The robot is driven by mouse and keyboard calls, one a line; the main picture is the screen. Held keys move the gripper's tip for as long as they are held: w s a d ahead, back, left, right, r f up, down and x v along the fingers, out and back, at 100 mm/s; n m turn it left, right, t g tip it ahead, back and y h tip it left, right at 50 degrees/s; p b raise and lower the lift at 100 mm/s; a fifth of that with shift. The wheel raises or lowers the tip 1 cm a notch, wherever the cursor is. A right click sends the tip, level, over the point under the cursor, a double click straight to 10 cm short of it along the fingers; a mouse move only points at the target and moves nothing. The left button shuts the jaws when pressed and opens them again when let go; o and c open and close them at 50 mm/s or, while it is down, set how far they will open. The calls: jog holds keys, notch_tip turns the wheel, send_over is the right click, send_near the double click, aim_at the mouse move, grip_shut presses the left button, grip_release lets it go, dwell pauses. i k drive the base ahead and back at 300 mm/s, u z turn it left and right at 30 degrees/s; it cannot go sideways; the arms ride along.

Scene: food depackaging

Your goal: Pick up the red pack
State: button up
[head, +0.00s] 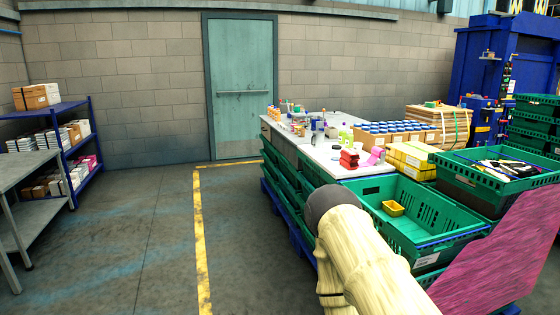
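A red pack (349,157) sits near the front edge of the white worktop (322,158), beside a pink item (376,156). It looks upright and is small in the head view. A cream arm link of mine with a dark rounded end fills the lower middle. My gripper cannot be made out in this view, and nothing is seen touching the red pack.
Green crates (420,215) stand in front of the worktop; one holds a small yellow tray (393,208). Blue-topped jars (398,130) and yellow boxes (411,160) are right of the pack. Clear floor (150,240) lies left, near shelves (65,145).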

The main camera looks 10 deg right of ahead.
aim_at(349, 155)
jog(key=u, duration=0.3)
jog(key=k, duration=0.45)
jog(key=u, duration=0.5)
jog(key=i, duration=3.25)
jog(key=z, duration=0.5)
jog(key=i, duration=1.65)
jog(key=z, duration=1.05)
jog(key=i, duration=1.15)
jog(key=z, duration=1.7)
jog(key=i, duration=0.85)
jog(key=z, duration=0.5)
